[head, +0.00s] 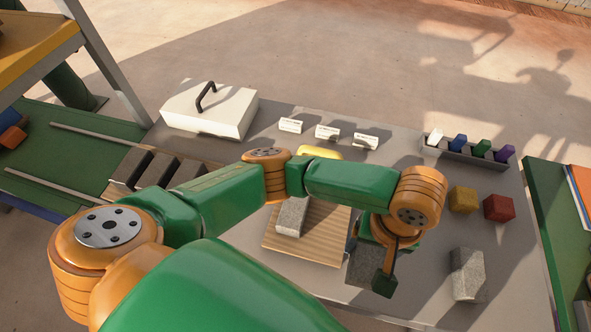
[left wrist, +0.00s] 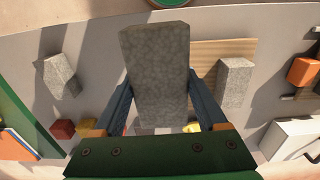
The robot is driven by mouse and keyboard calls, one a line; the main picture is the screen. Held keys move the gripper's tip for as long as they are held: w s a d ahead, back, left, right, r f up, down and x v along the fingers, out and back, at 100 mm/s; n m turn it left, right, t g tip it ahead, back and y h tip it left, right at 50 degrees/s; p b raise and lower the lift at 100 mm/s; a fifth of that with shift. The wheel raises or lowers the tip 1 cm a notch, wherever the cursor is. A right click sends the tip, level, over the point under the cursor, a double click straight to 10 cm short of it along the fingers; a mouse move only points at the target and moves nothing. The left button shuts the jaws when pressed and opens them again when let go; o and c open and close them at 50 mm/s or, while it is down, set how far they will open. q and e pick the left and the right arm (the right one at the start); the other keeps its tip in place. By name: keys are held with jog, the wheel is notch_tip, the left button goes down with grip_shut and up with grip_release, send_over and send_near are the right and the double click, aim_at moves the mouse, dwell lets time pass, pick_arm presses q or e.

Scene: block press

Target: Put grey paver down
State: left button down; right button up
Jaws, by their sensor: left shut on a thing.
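My left gripper (head: 380,268) is low over the front right of the grey table, just right of the wooden board (head: 320,243). It is shut on a grey paver (left wrist: 158,72), which stands out large between its two fingers in the left wrist view. In the head view the held paver is mostly hidden by the gripper and in shade; whether it touches the table I cannot tell. A second grey paver (head: 291,216) lies on the board. A third grey paver (head: 468,275) is on the table to the right. My right gripper is not in view.
A yellow cube (head: 463,199) and a red cube (head: 499,207) sit at the right. Behind them is a tray (head: 463,155) of coloured pieces. A white box (head: 207,112) with a black handle and small white cards (head: 327,132) stand at the back. Dark blocks (head: 160,170) lie at left.

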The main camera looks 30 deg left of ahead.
pick_arm(q)
jog(key=w+a+f, duration=0.1)
jog(key=w+a+f+b, duration=0.1)
jog(key=w+a+f, duration=0.1)
jog(key=shift+w+a+f, duration=0.15)
jog(key=shift+w+a, duration=0.05)
jog(key=shift+w, duration=0.05)
jog(key=w+a, duration=0.1)
jog(key=a, duration=0.1)
send_over(327, 223)
jog(key=f, duration=0.5)
jog(key=shift+s+d, duration=0.3)
jog(key=shift+w+a+f, duration=0.15)
jog(key=shift+f, duration=0.25)
jog(key=shift+w+a+f+b, duration=0.1)
jog(key=shift+f+b, duration=0.05)
jog(key=shift+f, duration=0.8)
jog(key=shift+w+a+f+b, duration=0.1)
jog(key=shift+f+b, duration=0.05)
jog(key=shift+f, duration=0.8)
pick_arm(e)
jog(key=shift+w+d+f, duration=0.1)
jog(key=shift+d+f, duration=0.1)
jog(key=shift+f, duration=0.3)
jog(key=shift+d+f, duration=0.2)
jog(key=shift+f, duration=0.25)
pick_arm(q)
jog(key=shift+f, duration=0.1)
